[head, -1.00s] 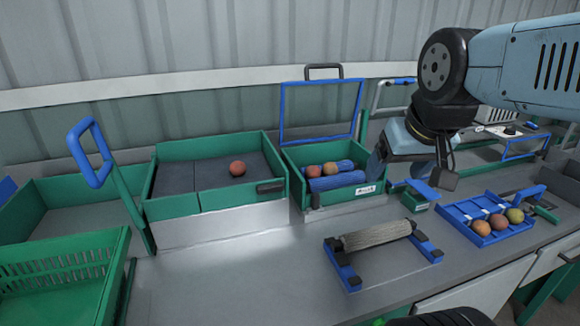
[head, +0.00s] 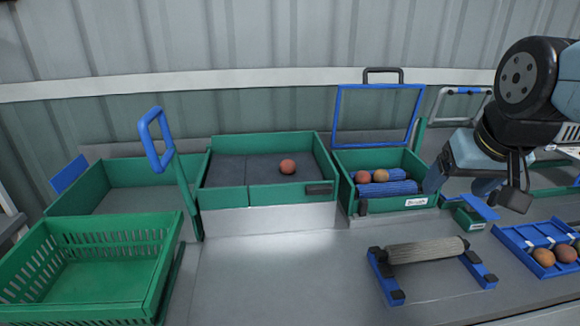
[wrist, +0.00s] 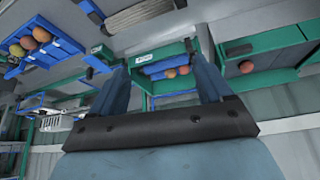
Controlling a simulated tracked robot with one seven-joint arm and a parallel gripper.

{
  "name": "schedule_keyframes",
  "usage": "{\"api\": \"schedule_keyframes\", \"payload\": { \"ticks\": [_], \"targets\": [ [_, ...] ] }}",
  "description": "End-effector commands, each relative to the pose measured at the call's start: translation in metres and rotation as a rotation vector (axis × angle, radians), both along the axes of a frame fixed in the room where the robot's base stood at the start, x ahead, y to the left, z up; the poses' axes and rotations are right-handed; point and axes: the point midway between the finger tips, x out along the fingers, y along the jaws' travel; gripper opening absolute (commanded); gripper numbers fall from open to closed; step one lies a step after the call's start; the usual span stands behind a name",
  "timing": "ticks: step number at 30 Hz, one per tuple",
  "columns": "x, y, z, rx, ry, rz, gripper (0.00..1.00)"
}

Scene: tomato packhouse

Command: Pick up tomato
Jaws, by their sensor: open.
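A round red-orange tomato (head: 288,167) lies alone on the dark mat of a green-walled tray (head: 222,197). Others lie in a blue sorting tray (head: 511,239) at the right edge. My gripper (head: 487,203) hangs at the right, beyond the roller box, well apart from the lone tomato. In the wrist view its two fingers (wrist: 163,75) are spread with nothing between them. The lone tomato (wrist: 246,67) shows there to the right of the fingers.
An empty green slatted crate (head: 103,270) stands at the front left. A blue-handled upright (head: 178,184) rises left of the mat tray. A roller on a blue stand (head: 425,251) sits on the counter. The counter between crate and roller is clear.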

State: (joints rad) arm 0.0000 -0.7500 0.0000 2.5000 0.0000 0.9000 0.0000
Motion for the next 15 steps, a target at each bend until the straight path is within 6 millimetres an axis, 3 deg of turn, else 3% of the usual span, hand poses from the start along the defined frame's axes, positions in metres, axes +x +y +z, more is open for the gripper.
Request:
{"api": "schedule_keyframes", "payload": {
  "ticks": [3, 8, 15],
  "targets": [
    [0.0, 0.0, 0.0, -0.002, 0.0, 0.004, 0.84],
    [0.014, 0.004, 0.006, -0.06, 0.01, 0.108, 0.84],
    [0.069, 0.028, 0.022, -0.292, 0.043, 0.532, 0.84]
  ]
}}
